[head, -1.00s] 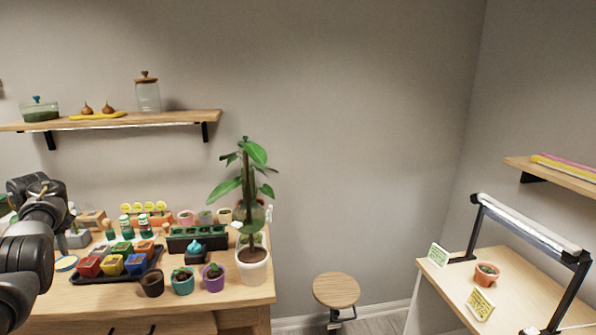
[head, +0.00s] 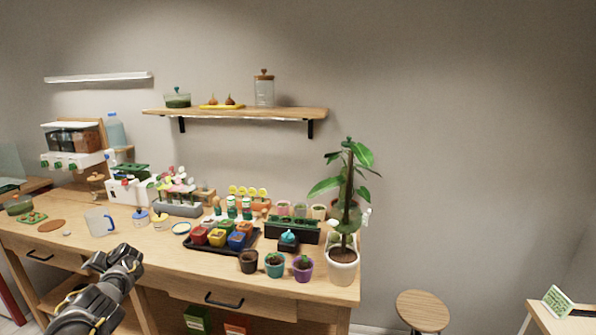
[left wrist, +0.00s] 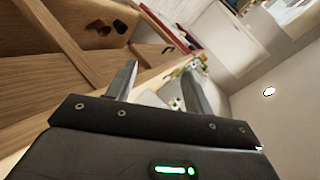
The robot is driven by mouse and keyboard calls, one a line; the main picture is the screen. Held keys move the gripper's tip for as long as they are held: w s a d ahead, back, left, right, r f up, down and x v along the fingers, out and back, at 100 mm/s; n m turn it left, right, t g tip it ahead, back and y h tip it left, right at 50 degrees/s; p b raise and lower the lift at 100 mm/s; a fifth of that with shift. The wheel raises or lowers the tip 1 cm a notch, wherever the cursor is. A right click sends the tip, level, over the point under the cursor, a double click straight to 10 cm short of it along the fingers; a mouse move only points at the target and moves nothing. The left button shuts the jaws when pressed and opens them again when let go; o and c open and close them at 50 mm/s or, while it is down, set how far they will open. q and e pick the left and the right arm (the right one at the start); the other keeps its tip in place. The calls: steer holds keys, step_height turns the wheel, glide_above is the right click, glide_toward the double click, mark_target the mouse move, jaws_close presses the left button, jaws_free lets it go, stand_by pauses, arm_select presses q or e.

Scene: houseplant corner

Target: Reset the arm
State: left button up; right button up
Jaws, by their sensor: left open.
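My left arm comes in at the lower left of the head view, with its gripper end (head: 122,262) in front of the table's front edge. In the left wrist view the two fingers of my left gripper (left wrist: 158,88) stand wide apart with nothing between them. The wrist view is tilted and shows the wooden bench (left wrist: 50,75) side-on. My right gripper is in neither view.
The wooden table (head: 180,255) holds a black tray of coloured pots (head: 218,240), small pots, a tall plant in a white pot (head: 342,265) and a glass mug (head: 98,222). A stool (head: 422,308) stands right of it. A shelf (head: 240,112) hangs above.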

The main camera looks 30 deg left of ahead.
arm_select(q)
steer(key=s+d+f+m+t+h, duration=0.2)
steer(key=s+d+f+m+t, duration=0.15)
steer(key=s+f+m, duration=0.65)
steer(key=s+d+f+m+t+h, duration=0.1)
steer(key=s+d+f+m+t, duration=0.3)
steer(key=s+f, duration=0.7)
steer(key=s+d+f+n+g+h, duration=0.1)
steer(key=s+d+f+h, duration=0.1)
steer(key=d+f, duration=1.1)
steer(key=s+d+f+g+h, duration=0.2)
steer(key=d+f, duration=0.8)
steer(key=d, duration=0.5)
steer(key=s+d+f+n+h, duration=0.1)
steer(key=d+f+h, duration=0.1)
steer(key=d, duration=1.4)
steer(key=d+f+n+h, duration=0.1)
steer(key=d+f, duration=0.4)
steer(key=d, duration=1.2)
steer(key=shift+s+d+h, duration=0.25)
steer(key=shift+s+h, duration=0.15)
steer(key=shift+h, duration=0.4)
steer(key=shift+f, duration=0.1)
